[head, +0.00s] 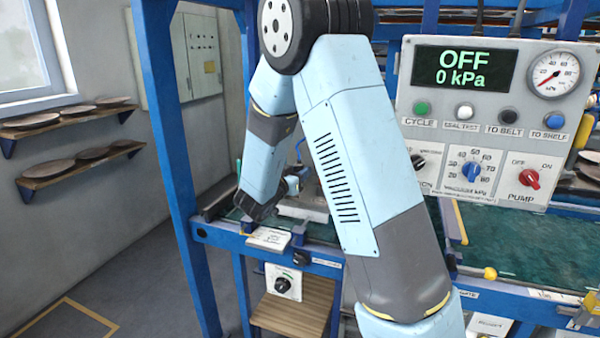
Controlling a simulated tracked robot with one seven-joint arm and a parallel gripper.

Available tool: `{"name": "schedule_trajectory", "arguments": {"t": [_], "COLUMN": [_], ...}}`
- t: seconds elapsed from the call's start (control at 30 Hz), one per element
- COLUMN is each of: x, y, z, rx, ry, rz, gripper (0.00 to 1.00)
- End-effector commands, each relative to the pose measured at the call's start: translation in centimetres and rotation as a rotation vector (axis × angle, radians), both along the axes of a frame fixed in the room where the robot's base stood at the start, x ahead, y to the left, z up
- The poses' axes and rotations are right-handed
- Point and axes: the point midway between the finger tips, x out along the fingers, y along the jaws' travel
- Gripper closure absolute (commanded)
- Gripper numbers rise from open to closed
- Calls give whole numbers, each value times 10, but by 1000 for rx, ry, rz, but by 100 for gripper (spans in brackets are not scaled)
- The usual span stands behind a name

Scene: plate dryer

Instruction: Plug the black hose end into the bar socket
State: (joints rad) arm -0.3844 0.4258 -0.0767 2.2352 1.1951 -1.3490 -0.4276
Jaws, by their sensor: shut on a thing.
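My arm bends down at the left centre of the head view, over the near edge of a green-topped bench (460,215). My gripper's fingers cannot be made out; my own upper arm covers the area to the right of my wrist. What my gripper holds is hidden too. I cannot make out the black hose end. A dark round fitting (301,258) sits on the blue front bar (325,270), beside a small label. It may be the bar socket, but it is too small to be sure.
A grey control panel (492,122) at the right reads OFF, 0 kPa. A white box with a black knob (284,283) hangs below the bar. A blue post (168,150) stands left of my arm. Shelves with plates (75,112) are on the left wall.

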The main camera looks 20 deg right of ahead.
Motion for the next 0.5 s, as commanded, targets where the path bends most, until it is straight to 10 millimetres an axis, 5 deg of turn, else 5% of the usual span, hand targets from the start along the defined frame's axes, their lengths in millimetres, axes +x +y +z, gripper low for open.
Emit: {"name": "schedule_trajectory", "arguments": {"t": [0.37, 0.4, 0.5], "x": [0, 0, 0], "y": [0, 0, 0], "z": [-2, -2, -2], "rx": [0, 0, 0], "ry": [0, 0, 0], "rz": [0, 0, 0], "gripper": [97, 66, 56]}}
